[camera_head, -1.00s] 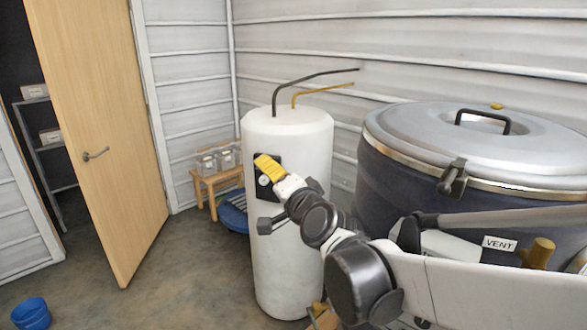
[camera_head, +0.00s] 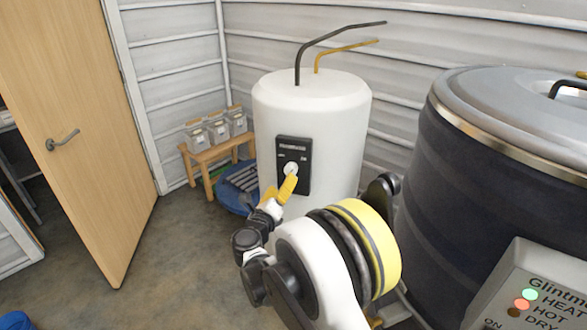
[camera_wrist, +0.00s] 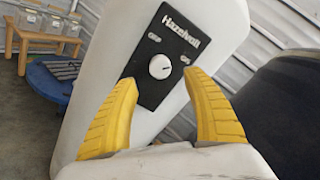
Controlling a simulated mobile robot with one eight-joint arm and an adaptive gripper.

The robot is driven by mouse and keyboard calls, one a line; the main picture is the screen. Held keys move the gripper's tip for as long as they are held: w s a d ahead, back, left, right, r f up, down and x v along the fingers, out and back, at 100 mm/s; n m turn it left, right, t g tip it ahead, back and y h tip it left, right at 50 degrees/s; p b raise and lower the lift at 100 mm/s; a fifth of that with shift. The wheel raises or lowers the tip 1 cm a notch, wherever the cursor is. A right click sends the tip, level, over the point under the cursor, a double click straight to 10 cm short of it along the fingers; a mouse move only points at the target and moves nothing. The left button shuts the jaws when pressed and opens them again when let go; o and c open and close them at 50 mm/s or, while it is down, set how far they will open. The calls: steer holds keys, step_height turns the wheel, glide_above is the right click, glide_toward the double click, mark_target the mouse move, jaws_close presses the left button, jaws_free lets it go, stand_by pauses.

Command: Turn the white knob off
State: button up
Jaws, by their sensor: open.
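The white knob (camera_head: 291,168) sits on a black panel (camera_head: 304,151) on the front of a white cylindrical tank (camera_head: 335,120). In the wrist view the round knob (camera_wrist: 160,66) shows a short dark mark near its top, with small labels to its upper left and right; the panel reads "Hazelvon". My gripper (camera_head: 287,186) has yellow fingers and is just below the knob in the head view. In the wrist view my gripper (camera_wrist: 160,85) is open, its fingers on either side of the panel's lower part, with nothing between them. I cannot tell the exact distance to the knob.
A large dark vat (camera_head: 450,150) with a metal lid stands right of the tank. A control box (camera_head: 530,290) is at the lower right. A wooden stool (camera_head: 205,160) with clear containers and a blue round item (camera_head: 235,190) are left. Open floor lies near the wooden door (camera_head: 75,110).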

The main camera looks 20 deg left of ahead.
mark_target(289, 172)
steer(key=w+b, duration=0.2)
steer(key=w, duration=0.6)
steer(key=shift+w+a, duration=0.15)
steer(key=shift+w, duration=0.2)
steer(key=shift+c, duration=0.2)
steer(key=c, duration=1.1)
